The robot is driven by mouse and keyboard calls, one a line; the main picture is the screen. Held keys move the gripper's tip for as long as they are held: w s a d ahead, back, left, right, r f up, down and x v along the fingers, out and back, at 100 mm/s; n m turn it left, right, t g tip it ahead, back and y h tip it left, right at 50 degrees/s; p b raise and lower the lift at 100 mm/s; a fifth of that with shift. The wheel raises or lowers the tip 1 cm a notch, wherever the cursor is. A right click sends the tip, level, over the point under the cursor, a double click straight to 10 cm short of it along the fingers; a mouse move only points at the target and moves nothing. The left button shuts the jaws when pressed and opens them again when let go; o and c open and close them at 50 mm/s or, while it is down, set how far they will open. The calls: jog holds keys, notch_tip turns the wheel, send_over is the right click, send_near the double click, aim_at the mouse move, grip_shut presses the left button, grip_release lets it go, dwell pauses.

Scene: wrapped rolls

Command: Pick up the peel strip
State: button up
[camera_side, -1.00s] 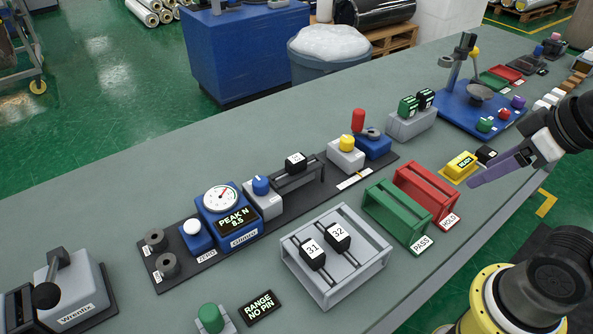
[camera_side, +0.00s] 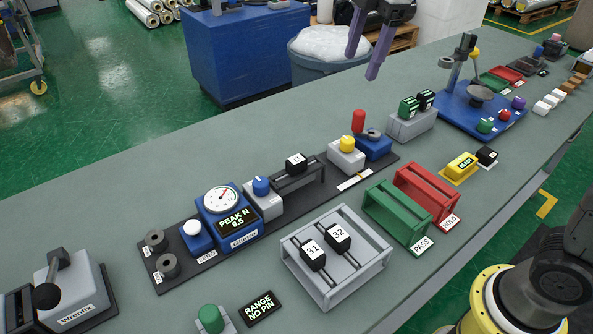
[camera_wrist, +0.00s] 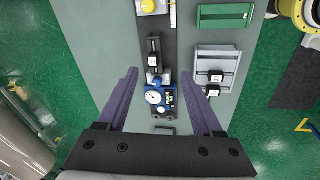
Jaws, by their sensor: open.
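A narrow white strip with dark marks (camera_side: 355,180) lies at the front edge of the black base plate, and its end also shows in the wrist view (camera_wrist: 173,15). I cannot tell for certain whether it is the peel strip. A black block with a white number label (camera_side: 295,162) sits on a dark slotted rail; it also shows in the wrist view (camera_wrist: 154,60). My gripper (camera_side: 363,64) is open and empty, high above the bench's back edge in the side view. In the wrist view its purple fingers (camera_wrist: 159,74) stand wide apart, on either side of the gauge and rail.
A blue gauge unit (camera_side: 228,213) reads PEAK N 8.5. A grey rack (camera_side: 300,268) holds blocks 31 and 32. Green PASS (camera_side: 385,215) and red HOLD (camera_side: 425,190) trays stand right of it. A red-topped lever (camera_side: 358,120) rises behind.

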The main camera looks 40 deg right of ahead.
jog(key=w+a+f+n+g, duration=0.1)
jog(key=w+a+f, duration=0.3)
jog(key=w+f, duration=0.15)
jog(key=n+g, duration=0.1)
send_over(296, 159)
notch_tip(296, 159, down, 14)
jog(key=shift+d+r, duration=0.1)
jog(key=shift+d, duration=0.05)
jog(key=shift+f, duration=2.9)
grip_shut()
